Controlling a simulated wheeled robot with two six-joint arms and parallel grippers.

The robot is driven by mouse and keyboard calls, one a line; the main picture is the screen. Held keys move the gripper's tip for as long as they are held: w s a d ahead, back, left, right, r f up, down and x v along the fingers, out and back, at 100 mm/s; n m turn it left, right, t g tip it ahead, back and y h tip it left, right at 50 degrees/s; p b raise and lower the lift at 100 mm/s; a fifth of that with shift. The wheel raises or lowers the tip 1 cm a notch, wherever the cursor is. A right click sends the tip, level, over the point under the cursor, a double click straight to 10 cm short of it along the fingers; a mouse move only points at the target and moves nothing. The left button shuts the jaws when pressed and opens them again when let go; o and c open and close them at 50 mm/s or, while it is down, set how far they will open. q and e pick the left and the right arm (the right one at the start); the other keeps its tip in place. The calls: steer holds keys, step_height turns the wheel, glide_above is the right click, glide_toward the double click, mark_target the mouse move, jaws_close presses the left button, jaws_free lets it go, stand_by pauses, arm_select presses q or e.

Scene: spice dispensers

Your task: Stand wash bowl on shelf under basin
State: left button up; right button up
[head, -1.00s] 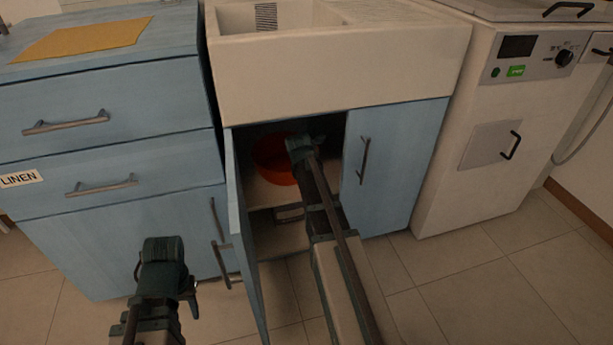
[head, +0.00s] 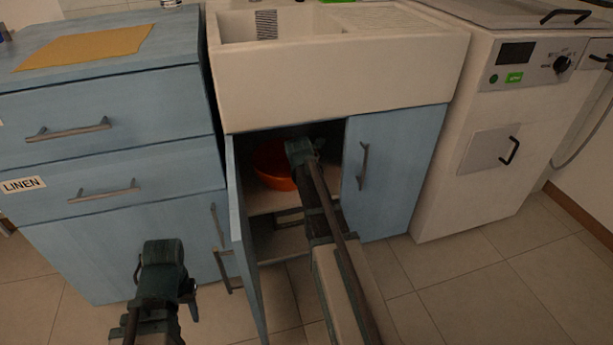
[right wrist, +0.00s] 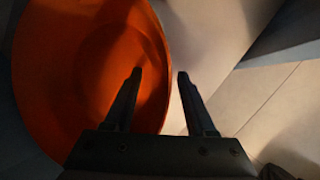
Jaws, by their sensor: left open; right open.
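An orange wash bowl (head: 271,166) stands on the upper shelf (head: 266,199) inside the cupboard under the white basin (head: 340,75). In the right wrist view the bowl (right wrist: 95,70) fills the left side, its inside facing the camera. My right gripper (head: 302,150) reaches into the cupboard at the bowl's right side and hides part of it. My left gripper (head: 163,255) hangs in front of the blue drawer unit, open and empty.
The cupboard's left door (head: 246,245) stands open toward me, left of my right arm. The right door (head: 392,170) is shut. A drawer unit (head: 110,160) with a yellow cloth (head: 85,47) is at left, a white machine (head: 500,130) at right. The tiled floor in front is clear.

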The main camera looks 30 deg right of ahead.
steer(key=p+v, duration=0.4)
steer(key=v, duration=0.2)
steer(key=shift+r+p, duration=0.1)
steer(key=shift+p, duration=0.2)
steer(key=shift+s+a, duration=0.15)
